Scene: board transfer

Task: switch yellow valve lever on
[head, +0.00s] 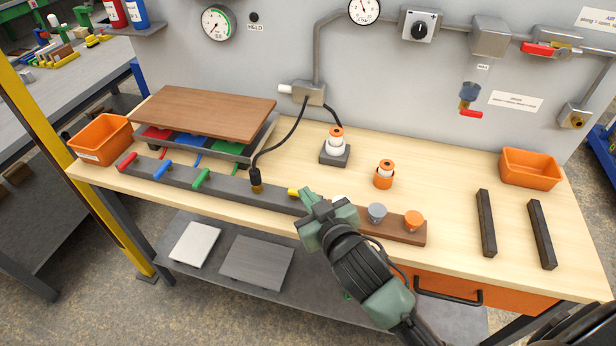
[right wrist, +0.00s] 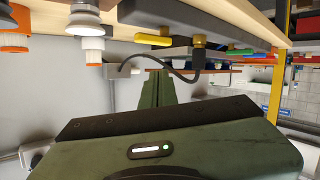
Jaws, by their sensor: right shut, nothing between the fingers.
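The yellow valve lever (head: 293,192) shows as a small yellow bit on the long dark grey valve bar (head: 228,188), right of the black cable plug. My right gripper hides most of it in the head view. In the right wrist view, which is upside down, the yellow lever (right wrist: 155,40) lies along the bar beside the brass plug. My right gripper (head: 308,197) is shut and empty, with its tips close to the lever; I cannot tell if they touch. Its shut fingers (right wrist: 157,88) look apart from the lever in the wrist view. My left gripper is out of view.
Red (head: 126,161), blue (head: 162,169) and green (head: 201,178) levers sit on the bar's left part. A black cable (head: 283,143) loops down to the plug (head: 256,180). A brown strip with knobs (head: 413,221) lies at right.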

